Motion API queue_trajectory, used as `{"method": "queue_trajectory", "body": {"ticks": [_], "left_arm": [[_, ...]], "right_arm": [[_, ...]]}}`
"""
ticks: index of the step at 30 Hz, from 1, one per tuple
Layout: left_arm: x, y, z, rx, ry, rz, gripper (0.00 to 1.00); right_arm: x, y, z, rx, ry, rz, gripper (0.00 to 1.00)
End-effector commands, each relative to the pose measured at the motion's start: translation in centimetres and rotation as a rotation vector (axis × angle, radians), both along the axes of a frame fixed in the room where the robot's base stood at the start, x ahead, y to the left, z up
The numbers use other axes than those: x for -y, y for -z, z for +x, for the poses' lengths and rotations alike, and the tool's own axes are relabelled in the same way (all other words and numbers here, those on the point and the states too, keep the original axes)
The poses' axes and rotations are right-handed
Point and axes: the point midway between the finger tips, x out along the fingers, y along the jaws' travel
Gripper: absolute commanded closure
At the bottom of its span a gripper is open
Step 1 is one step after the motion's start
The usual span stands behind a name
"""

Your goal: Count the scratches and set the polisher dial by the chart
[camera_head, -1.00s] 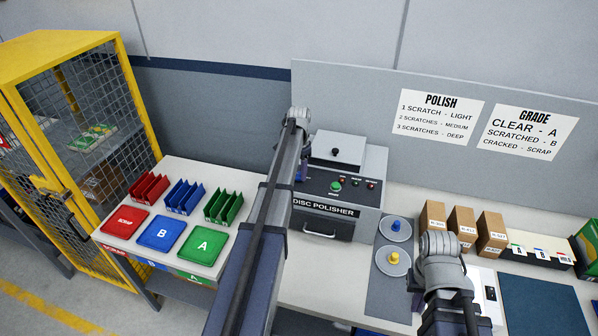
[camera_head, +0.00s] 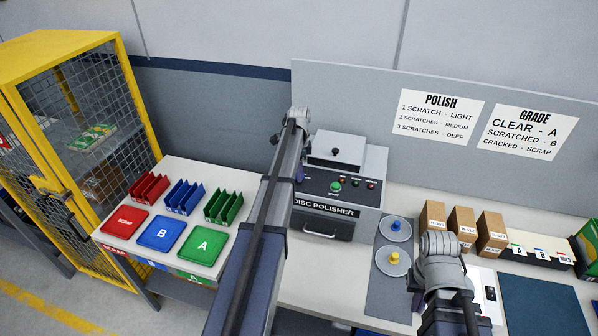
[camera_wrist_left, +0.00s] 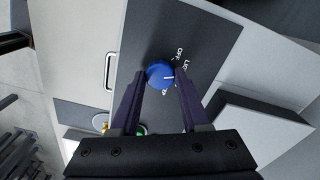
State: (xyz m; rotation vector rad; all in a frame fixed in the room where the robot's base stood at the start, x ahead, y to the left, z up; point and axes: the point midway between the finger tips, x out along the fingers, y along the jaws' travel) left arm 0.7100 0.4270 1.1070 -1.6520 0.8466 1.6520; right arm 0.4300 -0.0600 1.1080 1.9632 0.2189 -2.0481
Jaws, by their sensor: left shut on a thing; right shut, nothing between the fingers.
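The disc polisher (camera_head: 340,209) stands on the bench with a dark control panel. Its blue dial (camera_wrist_left: 160,73) sits between the fingertips of my left gripper (camera_wrist_left: 163,84), which is shut on it. The dial's white mark points right, near the OFF and partly hidden LIGHT labels. In the head view my left arm covers the dial. The POLISH chart (camera_head: 438,117) reads 1 scratch light, 2 medium, 3 deep. Two grey discs, one with a blue knob (camera_head: 395,229) and one with a yellow knob (camera_head: 393,262), lie on a mat; scratches are too small to see. My right gripper (camera_head: 417,301) is shut and mostly hidden by its arm.
Red, blue and green racks and pads (camera_head: 163,233) are on the left table beside a yellow cage (camera_head: 70,130). Cardboard boxes (camera_head: 462,228) and a card holder (camera_head: 535,252) stand at the right. A dark blue mat (camera_head: 545,305) lies clear.

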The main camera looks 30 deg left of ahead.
Motion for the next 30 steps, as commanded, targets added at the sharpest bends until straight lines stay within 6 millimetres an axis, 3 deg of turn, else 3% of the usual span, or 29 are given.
{"method": "queue_trajectory", "body": {"ticks": [18,19,26,30], "left_arm": [[0.01,0.01,-0.03,0.0,0.04,0.0,1.0],[0.01,0.01,-0.03,0.0,0.039,0.0,0.51],[0.01,0.0,-0.01,0.0,0.039,0.0,0.25],[0.01,0.0,-0.01,0.0,0.039,0.0,0.24]], "right_arm": [[0.0,0.01,0.0,0.0,0.0,0.0,1.0],[0.0,0.01,0.0,0.0,0.0,0.0,1.0],[0.0,0.0,0.0,0.0,0.0,0.0,1.0],[0.0,0.0,0.0,0.0,0.0,0.0,1.0]]}}
